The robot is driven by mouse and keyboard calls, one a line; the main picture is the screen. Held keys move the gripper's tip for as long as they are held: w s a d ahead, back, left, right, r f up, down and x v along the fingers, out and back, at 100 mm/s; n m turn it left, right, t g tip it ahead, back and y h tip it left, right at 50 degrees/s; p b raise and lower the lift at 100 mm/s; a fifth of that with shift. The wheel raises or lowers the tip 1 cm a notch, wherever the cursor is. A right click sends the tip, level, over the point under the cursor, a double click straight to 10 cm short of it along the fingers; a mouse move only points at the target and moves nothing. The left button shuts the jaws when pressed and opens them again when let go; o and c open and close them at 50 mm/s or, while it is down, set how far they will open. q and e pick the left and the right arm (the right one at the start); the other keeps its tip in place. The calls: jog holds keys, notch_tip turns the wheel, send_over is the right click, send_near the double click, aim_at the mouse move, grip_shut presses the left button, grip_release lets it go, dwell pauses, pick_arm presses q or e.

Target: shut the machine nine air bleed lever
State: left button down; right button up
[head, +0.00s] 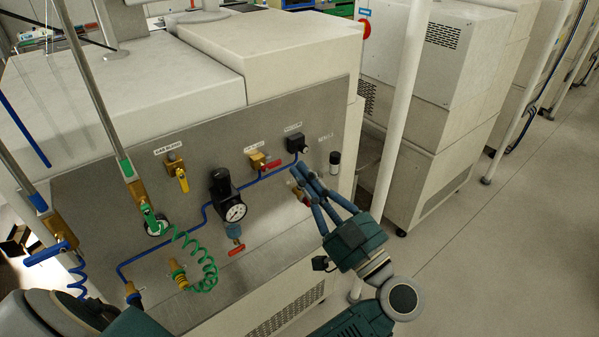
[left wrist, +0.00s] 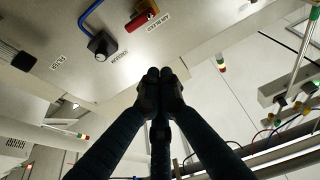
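A valve with a red lever (head: 270,164) and a brass body sits on the grey panel, left of a small black box. In the left wrist view the red lever (left wrist: 142,20) shows near the top, beside a label that appears to read air bleed. My left gripper (head: 303,178) is in front of the panel, lower right of this lever and apart from it. Its fingertips are together with nothing visible between them, as the left wrist view also shows (left wrist: 161,75). My right gripper is not in view.
Another brass and red fitting (head: 304,196) is partly hidden behind my left fingers. A gauge (head: 235,212), a yellow lever (head: 182,180), a coiled green hose (head: 207,272) and blue piping (head: 205,214) share the panel. A white post (head: 400,110) stands to the right, with open floor beyond.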

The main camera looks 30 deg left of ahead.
pick_arm(q)
notch_tip(320, 180, up, 3)
jog(key=p, duration=0.2)
send_over(272, 165)
jog(key=d, duration=0.3)
jog(key=shift+a+f+p, duration=0.2)
jog(key=shift+f, duration=0.9)
jog(key=shift+a+f+p, duration=0.15)
jog(key=shift+f+p, duration=0.05)
jog(key=shift+f, duration=0.9)
